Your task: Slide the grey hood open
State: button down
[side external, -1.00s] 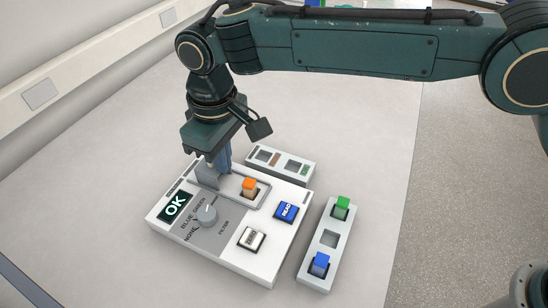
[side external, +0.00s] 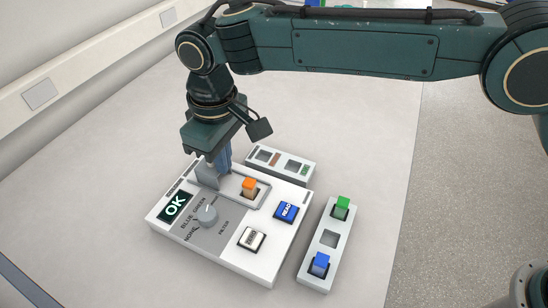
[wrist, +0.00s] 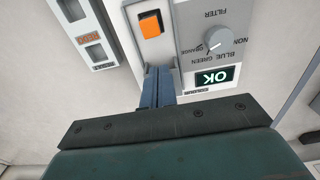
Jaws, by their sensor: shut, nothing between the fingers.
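The grey hood (side external: 207,176) is a small upright cover at the left end of a railed track on top of the white reader (side external: 268,255). The orange block (side external: 249,184) sits uncovered in its well, to the right of the hood, and shows in the wrist view (wrist: 150,25). My gripper (side external: 222,166) points down with its blue fingers shut and empty, right beside the hood. Contact between fingers and hood cannot be told.
The reader has a lit OK display (side external: 175,207), a filter knob (side external: 208,214), a blue button (side external: 287,211) and a white button (side external: 251,239). A rack (side external: 309,273) with green and blue blocks stands to the right. Another rack (side external: 263,153) lies behind. Open table surrounds them.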

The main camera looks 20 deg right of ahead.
jog(key=shift+s+d+f, duration=0.15)
jog(key=shift+f, duration=0.25)
jog(key=shift+s+d+f, duration=0.1)
jog(key=shift+s+f, duration=0.05)
jog(key=shift+f, duration=0.2)
notch_tip(320, 180, up, 7)
dwell(0.8)
jog(key=shift+w+r, duration=0.15)
jog(key=shift+r, duration=0.05)
